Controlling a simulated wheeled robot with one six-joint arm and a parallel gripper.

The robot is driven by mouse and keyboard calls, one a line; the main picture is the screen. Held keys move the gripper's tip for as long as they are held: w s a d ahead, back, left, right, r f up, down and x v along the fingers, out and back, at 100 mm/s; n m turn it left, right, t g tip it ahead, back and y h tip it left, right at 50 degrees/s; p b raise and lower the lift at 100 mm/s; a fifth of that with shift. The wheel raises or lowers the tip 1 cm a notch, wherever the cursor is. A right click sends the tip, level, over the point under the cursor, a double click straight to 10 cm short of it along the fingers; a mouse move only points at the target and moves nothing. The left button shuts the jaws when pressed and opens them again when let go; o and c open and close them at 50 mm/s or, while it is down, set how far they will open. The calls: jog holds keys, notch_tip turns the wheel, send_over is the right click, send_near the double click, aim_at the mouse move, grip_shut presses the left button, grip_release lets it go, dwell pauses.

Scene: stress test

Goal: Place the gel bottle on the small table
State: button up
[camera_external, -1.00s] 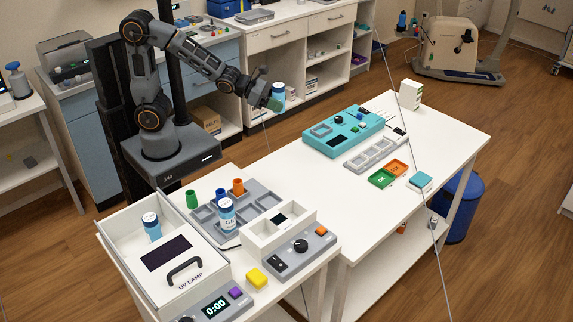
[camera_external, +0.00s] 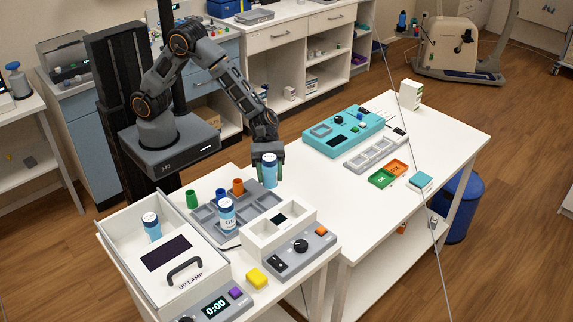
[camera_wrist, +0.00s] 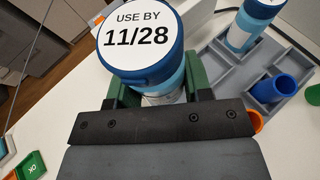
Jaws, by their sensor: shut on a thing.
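My gripper (camera_external: 268,165) is shut on a blue-lidded bottle (camera_external: 270,172). In the wrist view the held bottle's lid (camera_wrist: 140,42) reads "USE BY 11/28". The bottle is roughly upright, beside the far right end of the grey tray in the external view; whether it touches a surface is unclear. A similar bottle (camera_external: 227,214), with a partly readable label, stands in the tray. Another (camera_external: 151,228) stands in the white UV lamp box. The near-left table (camera_external: 263,297) carries the tray and box. A longer white table (camera_external: 315,188) adjoins it on the right.
A white bin (camera_external: 262,235) and grey control box (camera_external: 302,250) stand in front. The long table's near-left part is clear. A teal device (camera_external: 343,131) sits farther back.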

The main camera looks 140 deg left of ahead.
aim_at(269, 202)
jog(key=shift+s+d+f, duration=0.1)
jog(key=shift+d, duration=0.15)
jog(key=shift+f+b, duration=2.2)
jog(key=shift+f, duration=1)
jog(key=shift+f, duration=0.15)
jog(key=shift+s+f+b, duration=0.1)
jog(key=shift+f+b, duration=0.2)
jog(key=shift+b, duration=0.15)
